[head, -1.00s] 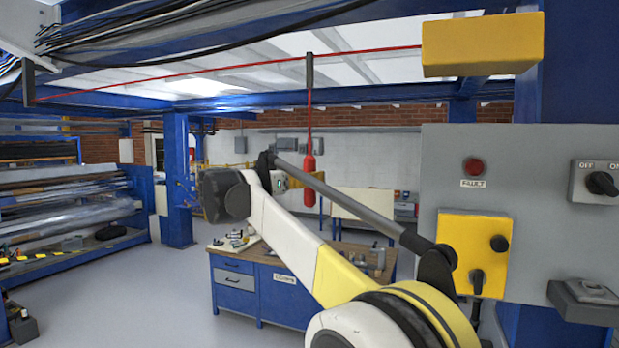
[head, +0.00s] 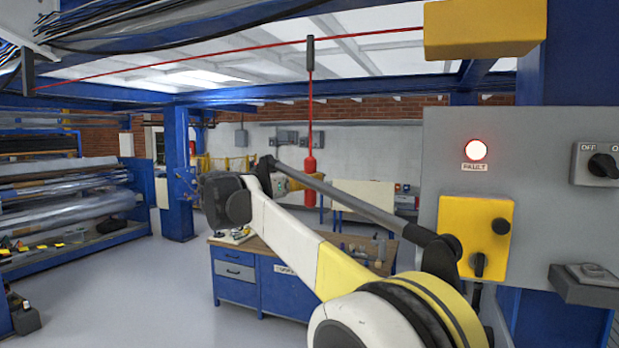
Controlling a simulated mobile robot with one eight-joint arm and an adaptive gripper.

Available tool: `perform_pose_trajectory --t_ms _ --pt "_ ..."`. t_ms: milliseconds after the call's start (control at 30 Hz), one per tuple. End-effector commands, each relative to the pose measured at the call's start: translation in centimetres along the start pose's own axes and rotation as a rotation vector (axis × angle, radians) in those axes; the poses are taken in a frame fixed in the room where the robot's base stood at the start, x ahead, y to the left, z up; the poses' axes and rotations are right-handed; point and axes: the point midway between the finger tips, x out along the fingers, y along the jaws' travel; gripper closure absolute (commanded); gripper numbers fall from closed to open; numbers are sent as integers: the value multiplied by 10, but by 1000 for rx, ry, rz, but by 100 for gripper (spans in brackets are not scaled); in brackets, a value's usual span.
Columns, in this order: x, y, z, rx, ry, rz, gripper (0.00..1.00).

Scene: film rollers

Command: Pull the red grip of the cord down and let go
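The red grip (head: 310,166) hangs on a thin red cord (head: 310,112), below a dark sleeve on the sloping red line. My gripper (head: 299,182) is at the grip, partly hidden behind a grey rod of my arm. Its orange-tan part reaches the grip from the left. The fingertips are not clear, but the grip keeps its place at my gripper while the cord is drawn longer. The lower end of the grip shows beneath the rod. The fault lamp (head: 476,150) on the grey panel is lit.
The grey panel (head: 560,130) with a yellow switch box (head: 474,236) stands close on the right. A yellow box (head: 485,30) is above it. A blue workbench (head: 236,282) stands behind my arm. Film rollers (head: 60,205) are at the left.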

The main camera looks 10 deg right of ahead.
Motion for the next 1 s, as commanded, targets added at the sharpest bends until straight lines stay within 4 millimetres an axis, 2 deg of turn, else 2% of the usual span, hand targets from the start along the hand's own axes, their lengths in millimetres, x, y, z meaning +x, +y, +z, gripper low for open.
perform_pose_trajectory --t_ms 33,67,367,467,567,833,1000 --pt "1 0 1 0 -2 2 60" --pt "1 0 1 0 -2 2 52" --pt "0 0 0 0 -1 1 52" --pt "-7 0 0 0 -1 0 52" --pt "-23 -1 0 0 -1 -3 52" --pt "-83 -1 1 0 -2 -3 52" --pt "-108 0 0 0 -2 1 52"
